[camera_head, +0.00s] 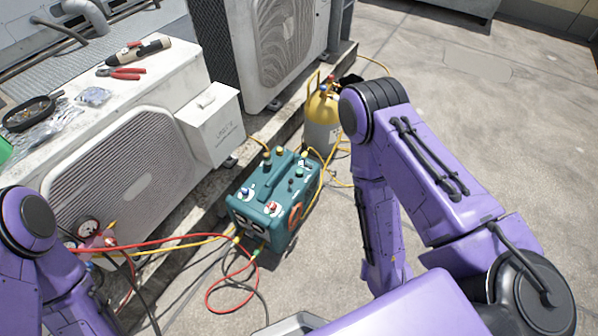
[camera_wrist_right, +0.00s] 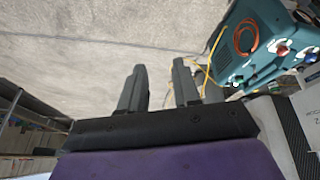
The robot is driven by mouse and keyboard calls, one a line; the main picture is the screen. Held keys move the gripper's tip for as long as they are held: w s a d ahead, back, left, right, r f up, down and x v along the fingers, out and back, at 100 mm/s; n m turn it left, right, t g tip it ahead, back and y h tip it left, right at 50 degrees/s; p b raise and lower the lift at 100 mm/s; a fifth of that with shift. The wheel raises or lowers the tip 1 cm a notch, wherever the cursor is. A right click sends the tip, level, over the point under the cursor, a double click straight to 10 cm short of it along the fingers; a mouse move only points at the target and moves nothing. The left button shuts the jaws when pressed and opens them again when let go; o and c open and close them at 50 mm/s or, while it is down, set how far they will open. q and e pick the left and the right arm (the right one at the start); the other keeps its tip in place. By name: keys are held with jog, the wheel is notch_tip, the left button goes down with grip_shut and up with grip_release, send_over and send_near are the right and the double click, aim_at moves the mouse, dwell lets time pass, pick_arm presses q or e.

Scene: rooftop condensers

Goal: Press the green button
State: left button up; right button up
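A teal machine (camera_head: 275,198) with a carry handle stands on the rooftop floor beside the white condenser. Its top has several knobs, among them a blue one (camera_head: 245,193) and a red one (camera_head: 272,207). A small green spot (camera_wrist_right: 311,58) shows on the machine in the right wrist view; I cannot tell whether it is a button or a fitting. My right gripper (camera_wrist_right: 160,88) is open with nothing between its fingers, apart from the machine, which is at the upper right of that view. My left gripper is out of view; only its purple arm shows.
Red, yellow and dark hoses (camera_head: 215,292) run from the machine across the floor. A yellow-topped cylinder (camera_head: 321,122) stands behind it. The white condenser (camera_head: 130,170) carries red-handled pliers (camera_head: 122,73) and other tools. Floor at the right (camera_head: 480,130) is clear.

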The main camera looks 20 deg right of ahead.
grip_shut()
dwell(1.4)
